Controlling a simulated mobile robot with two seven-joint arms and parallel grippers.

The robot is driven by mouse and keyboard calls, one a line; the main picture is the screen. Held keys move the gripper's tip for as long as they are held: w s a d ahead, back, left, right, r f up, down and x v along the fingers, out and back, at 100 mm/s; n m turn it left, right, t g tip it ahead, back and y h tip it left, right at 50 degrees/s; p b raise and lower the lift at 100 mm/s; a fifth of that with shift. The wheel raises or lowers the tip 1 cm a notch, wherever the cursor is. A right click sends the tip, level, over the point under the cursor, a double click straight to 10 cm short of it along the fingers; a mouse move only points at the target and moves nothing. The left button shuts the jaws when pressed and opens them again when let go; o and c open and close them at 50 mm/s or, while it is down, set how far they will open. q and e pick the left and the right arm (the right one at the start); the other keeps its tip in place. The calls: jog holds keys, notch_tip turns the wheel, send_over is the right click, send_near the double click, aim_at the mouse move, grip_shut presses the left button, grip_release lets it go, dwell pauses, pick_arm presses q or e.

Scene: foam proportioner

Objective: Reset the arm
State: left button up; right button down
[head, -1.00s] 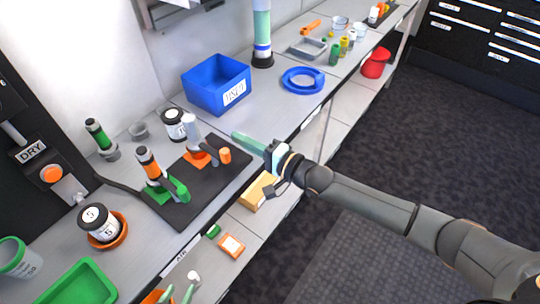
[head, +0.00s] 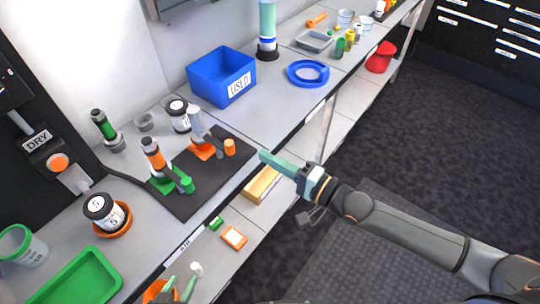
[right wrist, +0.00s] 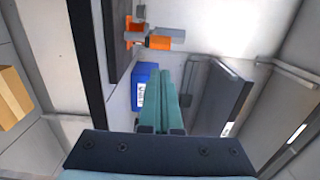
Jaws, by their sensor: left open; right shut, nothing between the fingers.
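My right gripper (head: 266,157) is shut and empty, with its teal fingers pressed together. In the head view it hangs in the air off the front edge of the bench, right of the black mat (head: 205,200). The right wrist view shows the same shut fingers (right wrist: 170,98), with nothing between them. My left gripper (head: 177,286) shows only as teal fingertips at the bottom edge of the head view. They are apart, near an orange cup (head: 155,290) and a small white-topped item (head: 196,268); contact is unclear.
The mat carries a green-based and an orange-based device (head: 200,150). A blue bin (head: 222,76), a blue ring (head: 308,74) and a black-lidded jar (head: 100,211) stand on the bench. A yellow box (head: 262,186) lies on the lower shelf. The floor at right is clear.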

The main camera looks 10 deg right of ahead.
jog(key=s+d+f+n+g+h, duration=0.2)
jog(key=s+d+f+n+h, duration=0.2)
jog(key=s+f, duration=0.4)
jog(key=s+d+f+n+g+h, duration=0.1)
jog(key=s+d+f+n+h, duration=0.3)
jog(key=s+f+n, duration=0.3)
notch_tip(320, 180, down, 6)
jog(key=shift+s+r+g+h, duration=0.15)
jog(key=shift+s+g+h, duration=0.25)
jog(key=shift+s+h, duration=0.7)
jog(key=shift+s+a+n, duration=0.1)
jog(key=shift+s+n, duration=0.05)
jog(key=shift+n, duration=0.15)
